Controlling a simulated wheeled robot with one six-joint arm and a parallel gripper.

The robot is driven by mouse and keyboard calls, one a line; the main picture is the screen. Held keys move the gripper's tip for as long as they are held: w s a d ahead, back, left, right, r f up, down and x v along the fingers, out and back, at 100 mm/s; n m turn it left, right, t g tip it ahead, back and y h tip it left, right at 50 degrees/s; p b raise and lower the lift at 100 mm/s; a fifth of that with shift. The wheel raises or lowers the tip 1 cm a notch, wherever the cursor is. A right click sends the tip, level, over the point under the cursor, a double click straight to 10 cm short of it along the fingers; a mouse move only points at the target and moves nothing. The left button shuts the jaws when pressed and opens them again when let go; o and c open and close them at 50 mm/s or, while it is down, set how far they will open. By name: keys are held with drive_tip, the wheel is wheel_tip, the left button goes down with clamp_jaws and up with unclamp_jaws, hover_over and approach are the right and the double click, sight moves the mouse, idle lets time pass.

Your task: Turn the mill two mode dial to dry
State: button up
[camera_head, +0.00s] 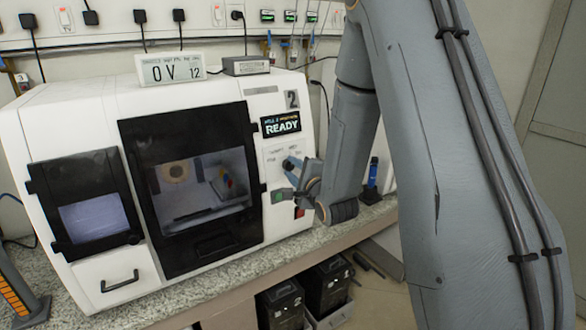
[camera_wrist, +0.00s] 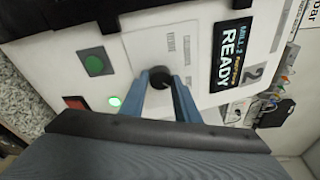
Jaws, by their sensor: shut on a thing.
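Mill two is the white machine (camera_head: 90,125) marked "2", with a screen (camera_head: 281,123) reading READY; the screen also shows in the wrist view (camera_wrist: 230,55). Its mode dial (camera_wrist: 158,75) is a small black round knob on a pale label panel (camera_wrist: 140,45). My gripper (camera_wrist: 160,82) has its two blue-grey fingers closed on opposite sides of the dial. In the head view my gripper (camera_head: 290,178) is at the right control panel and hides the dial. The dial's pointer and the small label words are too unclear to read.
A green button (camera_wrist: 95,65), a lit green lamp (camera_wrist: 115,101) and a red switch (camera_wrist: 75,102) sit close beside the dial. A display box (camera_head: 170,69) stands on top of the machine. A blue-and-black object (camera_head: 373,175) stands on the counter to the right.

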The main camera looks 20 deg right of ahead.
drive_tip(key=shift+m, duration=1.4)
drive_tip(key=shift+p, duration=0.3)
drive_tip(key=o, duration=1)
drive_tip(key=shift+o, duration=0.2)
drive_tip(key=shift+s, duration=0.1)
drive_tip(key=s+r+b, duration=0.1)
drive_tip(key=s+b, duration=0.1)
drive_tip(key=s, duration=0.5)
drive_tip(key=shift+s+d+r, duration=0.2)
drive_tip(key=shift+s+d, duration=0.05)
drive_tip(key=shift+d, duration=0.2)
